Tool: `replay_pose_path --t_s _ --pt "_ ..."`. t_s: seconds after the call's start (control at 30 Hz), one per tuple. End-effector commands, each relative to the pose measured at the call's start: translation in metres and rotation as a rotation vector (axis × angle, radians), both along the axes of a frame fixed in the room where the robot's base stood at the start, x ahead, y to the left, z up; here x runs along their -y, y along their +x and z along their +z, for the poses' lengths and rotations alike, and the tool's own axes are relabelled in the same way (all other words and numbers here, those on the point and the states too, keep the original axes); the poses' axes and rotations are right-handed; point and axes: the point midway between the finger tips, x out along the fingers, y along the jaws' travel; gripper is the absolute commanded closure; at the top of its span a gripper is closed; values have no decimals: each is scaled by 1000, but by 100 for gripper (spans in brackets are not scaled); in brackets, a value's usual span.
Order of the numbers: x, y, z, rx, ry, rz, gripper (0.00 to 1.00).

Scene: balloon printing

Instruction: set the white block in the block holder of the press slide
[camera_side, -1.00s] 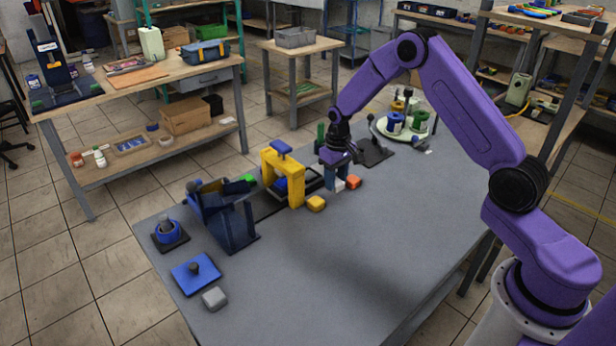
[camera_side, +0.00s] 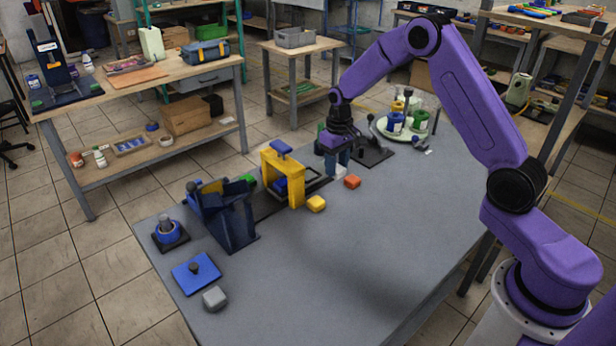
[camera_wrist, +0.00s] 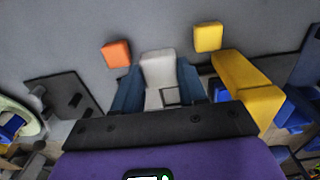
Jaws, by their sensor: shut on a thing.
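My gripper (camera_side: 338,160) is shut on the white block (camera_wrist: 158,68), which sits between the two blue fingers in the wrist view. In the side view the lower part of the white block (camera_side: 340,171) shows just below the fingers. The yellow press frame (camera_side: 297,188) stands left of my gripper. The dark press slide (camera_side: 319,184) reaches out from under it, toward the block. My gripper is beside the slide's right end. I cannot tell whether the block touches the slide or the table, and the block holder is not clearly visible.
An orange block (camera_side: 352,181) and a yellow block (camera_side: 316,203) lie close by on the grey table. A black base with a lever (camera_side: 374,153) and a round tray of spools (camera_side: 384,126) are behind to the right.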

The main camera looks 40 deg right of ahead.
Motion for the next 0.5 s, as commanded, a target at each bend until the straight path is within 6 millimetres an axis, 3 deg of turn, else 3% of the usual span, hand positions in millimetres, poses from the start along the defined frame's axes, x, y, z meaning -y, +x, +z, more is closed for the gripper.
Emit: replay_pose_path --t_s 0.27,0.5 --pt "-1 5 0 0 0 0 80" --pt "-5 42 3 2 0 0 80"
